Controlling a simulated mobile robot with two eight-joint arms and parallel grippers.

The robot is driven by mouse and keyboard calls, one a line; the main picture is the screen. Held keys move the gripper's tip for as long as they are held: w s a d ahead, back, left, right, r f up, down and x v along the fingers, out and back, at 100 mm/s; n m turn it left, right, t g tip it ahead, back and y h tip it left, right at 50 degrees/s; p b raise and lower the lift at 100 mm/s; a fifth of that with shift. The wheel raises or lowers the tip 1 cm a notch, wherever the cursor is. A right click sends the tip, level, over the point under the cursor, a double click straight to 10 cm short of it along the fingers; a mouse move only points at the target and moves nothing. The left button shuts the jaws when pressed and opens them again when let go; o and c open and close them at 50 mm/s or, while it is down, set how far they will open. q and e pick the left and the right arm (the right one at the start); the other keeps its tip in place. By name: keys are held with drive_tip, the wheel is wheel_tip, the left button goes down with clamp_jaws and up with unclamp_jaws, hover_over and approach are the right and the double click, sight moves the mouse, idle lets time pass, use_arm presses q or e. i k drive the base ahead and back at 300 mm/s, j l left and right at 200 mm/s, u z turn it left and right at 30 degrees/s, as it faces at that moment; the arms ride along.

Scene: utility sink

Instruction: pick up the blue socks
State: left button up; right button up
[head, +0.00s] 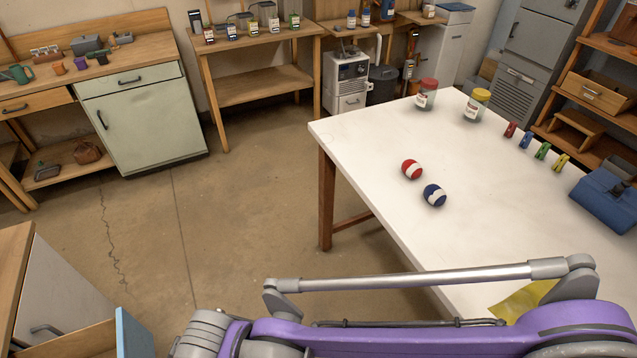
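The blue socks (434,195) are a rolled ball, dark blue with a white band. They lie on the white table (360,130), near its left edge. A similar red and white rolled ball (412,169) lies just behind them, a little to the left, with a small gap between. Nothing touches the blue socks. One of my purple and grey arms crosses the bottom of the head view, in front of the table. Neither of my grippers shows.
Two jars (426,94) stand at the table's back. Several coloured clothespins (526,140) line its right side, near a blue container (605,200). A yellow item (522,300) lies at the front, partly hidden by my arm. The floor (230,230) left of the table is clear.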

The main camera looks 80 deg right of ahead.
sight(433, 194)
drive_tip(key=z, duration=3.5)
drive_tip(key=j+u, duration=0.1)
drive_tip(key=u, duration=0.2)
drive_tip(key=i+j+u, duration=0.15)
drive_tip(key=i+j, duration=0.15)
drive_tip(key=i, duration=0.2)
drive_tip(key=i+j+u, duration=0.15)
drive_tip(key=i, duration=0.35)
drive_tip(key=i+z, duration=0.1)
drive_tip(key=z, duration=0.35)
drive_tip(key=i+j+z, duration=0.1)
drive_tip(key=z, duration=0.35)
drive_tip(key=i+j+z, duration=0.1)
drive_tip(key=z, duration=0.35)
drive_tip(key=i+j, duration=0.1)
drive_tip(key=i, duration=0.3)
